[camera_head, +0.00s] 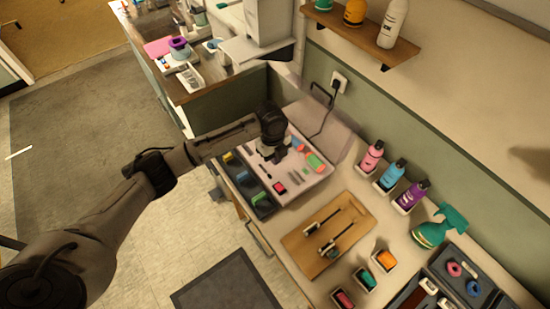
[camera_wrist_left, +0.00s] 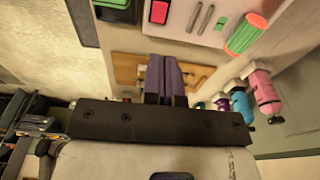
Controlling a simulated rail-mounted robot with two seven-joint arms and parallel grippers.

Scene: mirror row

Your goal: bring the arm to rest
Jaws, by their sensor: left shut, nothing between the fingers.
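My left arm comes in from the left in the head view and reaches over the counter. Its gripper (camera_head: 272,150) hangs above the pale tray (camera_head: 312,184) that holds small tools and coloured items. In the left wrist view the two dark fingers (camera_wrist_left: 164,78) are together, with nothing between them. Behind the fingers in that view is the wooden board (camera_wrist_left: 127,68), apart from them. My right gripper is in neither view.
The wooden board (camera_head: 301,246) with two dark tools lies on the counter. Pink (camera_head: 371,157), blue (camera_head: 391,176) and purple (camera_head: 411,196) bottles stand along the wall. A green spray bottle (camera_head: 437,228) stands to their right. A wall shelf (camera_head: 345,31) is above. Open floor (camera_head: 70,150) lies at left.

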